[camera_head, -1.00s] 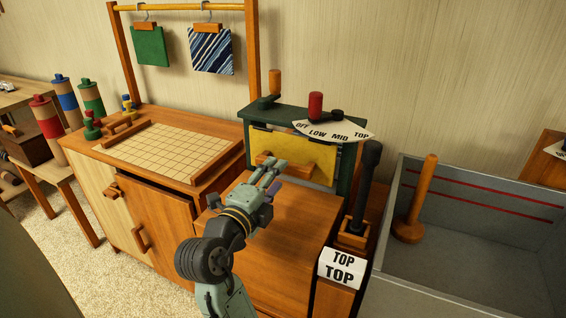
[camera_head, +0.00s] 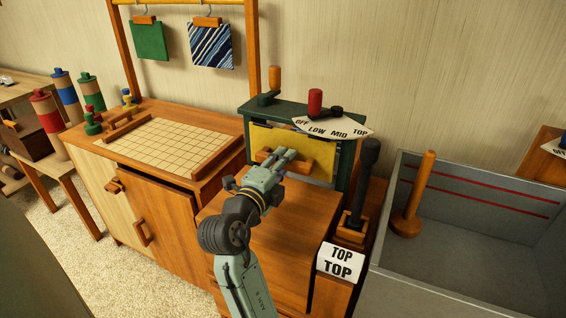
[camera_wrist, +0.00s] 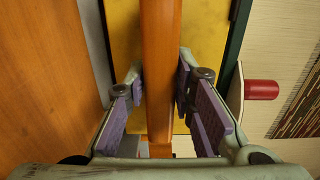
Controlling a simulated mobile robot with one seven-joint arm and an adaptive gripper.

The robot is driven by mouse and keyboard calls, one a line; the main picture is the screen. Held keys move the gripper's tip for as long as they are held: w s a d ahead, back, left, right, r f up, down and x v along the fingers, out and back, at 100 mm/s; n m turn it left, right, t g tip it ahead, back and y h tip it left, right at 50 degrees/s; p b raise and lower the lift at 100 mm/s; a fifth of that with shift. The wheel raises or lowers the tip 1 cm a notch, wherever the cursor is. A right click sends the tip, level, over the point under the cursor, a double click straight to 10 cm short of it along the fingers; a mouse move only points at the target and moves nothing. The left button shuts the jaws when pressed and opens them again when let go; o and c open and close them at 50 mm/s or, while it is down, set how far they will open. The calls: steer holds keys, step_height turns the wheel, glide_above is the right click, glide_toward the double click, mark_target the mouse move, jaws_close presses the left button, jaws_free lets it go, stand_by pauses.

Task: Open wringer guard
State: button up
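The wringer is a dark green frame (camera_head: 346,158) with a yellow guard panel (camera_head: 322,168) on its front. A wooden bar handle (camera_head: 301,164) runs across the guard; in the wrist view the handle (camera_wrist: 160,60) stretches between my fingers. The yellow guard (camera_wrist: 205,40) lies behind it there, and it looks closed. My gripper (camera_head: 284,159) is at the handle in the head view. In the wrist view my gripper (camera_wrist: 160,100) is open, with purple finger pads on both sides of the handle. A narrow gap shows between the pads and the handle.
A red knob (camera_head: 315,102) and an OFF/LOW/MID/TOP dial plate (camera_head: 335,125) sit on top of the wringer. A dark lever (camera_head: 364,185) stands to its right, beside a grey bin (camera_head: 460,255). A gridded board (camera_head: 170,147) lies left.

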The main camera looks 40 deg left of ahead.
jaws_close()
stand_by(0.3)
